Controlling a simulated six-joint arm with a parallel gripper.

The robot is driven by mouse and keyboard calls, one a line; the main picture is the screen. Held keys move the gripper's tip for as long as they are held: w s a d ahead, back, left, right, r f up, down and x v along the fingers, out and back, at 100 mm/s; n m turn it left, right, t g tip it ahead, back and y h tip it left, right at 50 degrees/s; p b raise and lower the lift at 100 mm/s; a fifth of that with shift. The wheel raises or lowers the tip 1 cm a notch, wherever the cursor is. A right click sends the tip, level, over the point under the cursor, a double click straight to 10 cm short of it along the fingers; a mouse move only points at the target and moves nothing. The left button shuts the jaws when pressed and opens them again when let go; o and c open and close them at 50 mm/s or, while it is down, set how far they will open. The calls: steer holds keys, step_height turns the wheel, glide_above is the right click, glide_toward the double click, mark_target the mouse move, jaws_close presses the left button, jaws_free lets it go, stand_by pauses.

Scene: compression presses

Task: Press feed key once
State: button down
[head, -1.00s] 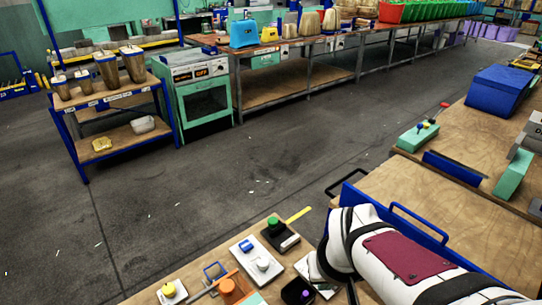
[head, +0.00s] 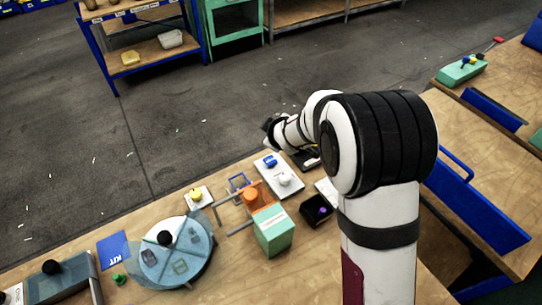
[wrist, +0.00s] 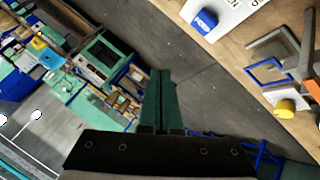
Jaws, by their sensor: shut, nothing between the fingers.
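My gripper (head: 270,130) is at the far edge of the bench in the head view, past the white plate (head: 278,174). In the wrist view its green fingers (wrist: 160,74) are together, with nothing between them. A blue key (head: 270,161) and a white knob (head: 284,180) sit on the white plate. The blue key also shows in the wrist view (wrist: 205,20), apart from the fingers. A yellow button (head: 195,194) stands on a small white plate; it also shows in the wrist view (wrist: 285,107). I cannot read any label naming a feed key.
An orange knob (head: 250,197), a green box (head: 273,230) and a dark box with a purple button (head: 318,209) stand nearby. A round blue disc (head: 175,262) is to the left. A black plate (head: 303,159) is partly hidden by my arm. Floor lies beyond the bench.

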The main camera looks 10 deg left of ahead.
mark_target(272, 163)
steer(key=shift+f, duration=4.4)
steer(key=shift+f, duration=0.4)
steer(key=shift+f, duration=0.5)
steer(key=shift+r, duration=0.9)
